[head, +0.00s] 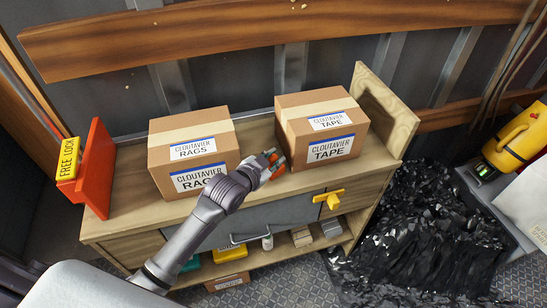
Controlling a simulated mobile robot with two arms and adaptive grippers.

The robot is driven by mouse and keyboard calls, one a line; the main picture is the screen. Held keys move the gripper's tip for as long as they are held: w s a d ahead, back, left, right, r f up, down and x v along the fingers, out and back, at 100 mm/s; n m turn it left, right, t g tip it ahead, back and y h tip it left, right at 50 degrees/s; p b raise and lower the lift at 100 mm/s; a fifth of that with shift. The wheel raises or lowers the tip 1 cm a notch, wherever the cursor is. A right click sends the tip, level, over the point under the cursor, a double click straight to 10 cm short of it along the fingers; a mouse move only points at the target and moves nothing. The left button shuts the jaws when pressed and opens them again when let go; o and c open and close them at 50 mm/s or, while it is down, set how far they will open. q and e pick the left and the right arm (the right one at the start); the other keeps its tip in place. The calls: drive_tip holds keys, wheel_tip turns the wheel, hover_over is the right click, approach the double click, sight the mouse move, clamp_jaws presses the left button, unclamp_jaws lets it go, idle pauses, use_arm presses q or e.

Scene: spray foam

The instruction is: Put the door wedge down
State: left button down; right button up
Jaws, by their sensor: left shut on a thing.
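My left gripper (273,162) reaches in over the wooden cabinet top (262,185), at the front between the two cardboard boxes. It is shut on a small orange-red piece, which I take to be the door wedge (276,170). The gripper fingers hide much of the wedge. I cannot tell whether the wedge touches the cabinet top. My right gripper is not in view.
The rags box (158,157) stands left of the gripper and the tape box (293,128) right of it, both close. An orange panel (95,170) stands at the cabinet's left end. A yellow latch (329,198) sticks out in front. Black sheeting (415,235) lies at right.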

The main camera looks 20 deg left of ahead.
use_arm(q)
drive_tip(key=c, duration=1)
unclamp_jaws()
drive_tip(key=shift+f, duration=0.1)
